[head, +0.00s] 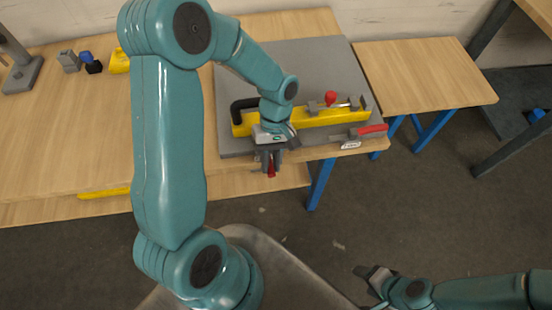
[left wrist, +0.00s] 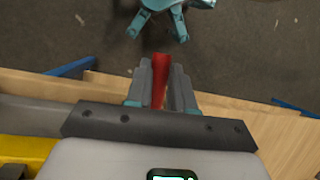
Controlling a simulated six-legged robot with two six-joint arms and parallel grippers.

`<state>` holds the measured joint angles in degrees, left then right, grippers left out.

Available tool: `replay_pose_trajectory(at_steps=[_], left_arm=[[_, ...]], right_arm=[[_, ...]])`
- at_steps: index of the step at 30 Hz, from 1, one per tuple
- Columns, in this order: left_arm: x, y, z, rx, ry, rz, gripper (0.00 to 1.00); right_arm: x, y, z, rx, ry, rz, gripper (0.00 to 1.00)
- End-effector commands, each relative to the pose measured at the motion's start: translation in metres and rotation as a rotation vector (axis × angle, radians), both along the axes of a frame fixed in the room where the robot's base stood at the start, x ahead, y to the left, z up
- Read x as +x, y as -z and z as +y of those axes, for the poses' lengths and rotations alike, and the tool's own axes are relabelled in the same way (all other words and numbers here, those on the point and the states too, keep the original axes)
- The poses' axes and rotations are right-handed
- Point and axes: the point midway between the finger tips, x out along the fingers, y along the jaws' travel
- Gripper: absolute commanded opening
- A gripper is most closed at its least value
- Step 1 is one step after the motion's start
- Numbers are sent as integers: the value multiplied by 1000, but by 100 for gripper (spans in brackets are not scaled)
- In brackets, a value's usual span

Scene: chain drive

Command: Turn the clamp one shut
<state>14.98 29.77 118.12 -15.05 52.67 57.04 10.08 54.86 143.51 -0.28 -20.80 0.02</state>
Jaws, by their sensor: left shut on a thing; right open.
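My left gripper (head: 270,163) is at the front edge of the bench, pointing down. It is shut on a red clamp handle (head: 271,173), which also shows between the fingers in the left wrist view (left wrist: 160,80). The body of that clamp is hidden behind my gripper and wrist. A second clamp with a red handle (head: 372,129) sits at the front right corner of the grey plate, with a small white label (head: 350,145) too small to read. My right gripper (head: 372,278) is open and empty over the floor, low in the head view; it also shows in the left wrist view (left wrist: 158,25).
A yellow bar-shaped tool (head: 312,119) with a black handle and a red knob (head: 331,98) lies on the grey plate (head: 322,60), close behind my left wrist. Small blocks and a yellow item (head: 120,61) stand at the back left.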

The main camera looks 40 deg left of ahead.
Motion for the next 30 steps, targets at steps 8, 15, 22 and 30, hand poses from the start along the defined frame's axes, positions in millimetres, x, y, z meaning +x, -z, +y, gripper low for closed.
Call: replay_pose_trajectory(at_steps=[8, 15, 22, 30], left_arm=[[-2, -3, 5, 5, 86, -9, 0], [-3, -3, 6, 5, 107, -11, 0], [-3, -3, 7, 6, 108, -11, 0], [-4, -2, 6, 4, 106, -7, 48]], right_arm=[[0, 2, 0, 0, 0, 0, 60], [0, 2, 0, 0, 0, 0, 60], [0, 2, 0, 0, 0, 0, 60], [0, 3, 0, 0, 0, 0, 60]])
